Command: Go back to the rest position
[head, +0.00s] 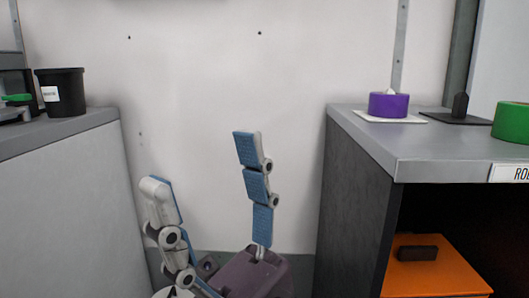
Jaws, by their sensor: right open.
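My right gripper (201,160) is in the lower middle of the head view, with its fingers pointing up. Its blue-padded fingers are spread wide apart and nothing is between them. It is in the gap between two cabinets, in front of the pale wall, and appears to touch nothing. My left gripper is out of view.
A grey-topped counter at left (60,132) holds a black tub (62,94). The cabinet at right (400,142) carries a purple roll (388,105) on a white square and a green roll (512,122). An orange box (432,270) sits on its shelf. The wall (220,60) is bare.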

